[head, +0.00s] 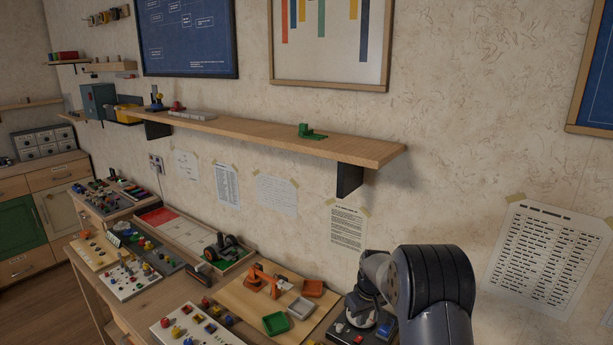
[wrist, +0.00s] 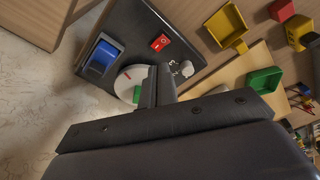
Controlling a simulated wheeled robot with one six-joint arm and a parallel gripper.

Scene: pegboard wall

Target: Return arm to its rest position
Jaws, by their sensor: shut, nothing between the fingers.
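My gripper (wrist: 157,88) shows in the wrist view, with its dark fingers together and nothing between them. It is over a black panel (wrist: 120,28) with a blue rocker (wrist: 102,57), a red switch (wrist: 160,42) and a pale round dial (wrist: 126,80) bearing a green mark. The fingers hide part of the dial; I cannot tell whether they touch it. In the head view my dark arm link stands at the lower right, beside the black panel (head: 345,331), and my fingertips cannot be made out there.
A wooden bench with boards and small parts runs along the wall. A wooden shelf (head: 260,133) above holds a green part (head: 311,132).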

